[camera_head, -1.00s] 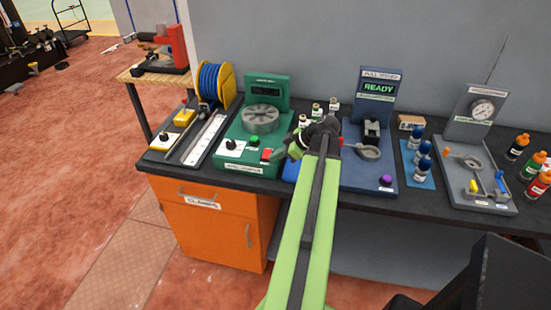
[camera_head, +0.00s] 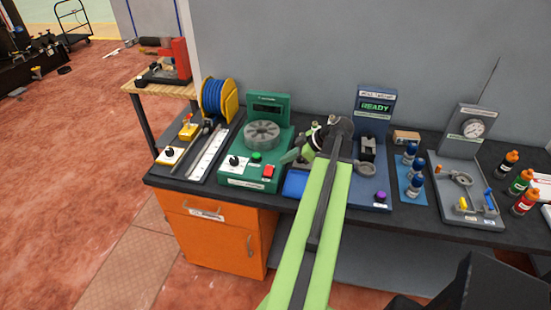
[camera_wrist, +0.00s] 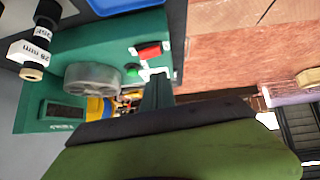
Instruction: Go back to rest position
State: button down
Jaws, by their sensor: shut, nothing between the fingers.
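My green and black arm reaches forward over the bench in the head view. My gripper (camera_head: 291,156) points left from its end, between the green machine (camera_head: 256,172) and the blue READY station (camera_head: 378,190). It is shut and empty. In the wrist view the dark gripper finger (camera_wrist: 157,92) stands in front of the green machine (camera_wrist: 100,45), which shows its grey round carousel and red button. Whether the finger touches the machine cannot be told. My arm hides part of the blue station and bench.
The dark bench (camera_head: 240,193) has orange drawers (camera_head: 212,240) below. Blue-capped bottles (camera_head: 414,170), a gauge stand (camera_head: 460,150) and several coloured bottles (camera_head: 520,182) stand to the right. A blue spool (camera_head: 217,98) stands at the left. Open floor (camera_head: 80,150) lies left of the bench.

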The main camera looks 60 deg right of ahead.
jog(key=p+v, duration=0.1)
jog(key=v, duration=0.3)
jog(key=shift+s+p, duration=0.2)
jog(key=shift+p, duration=0.15)
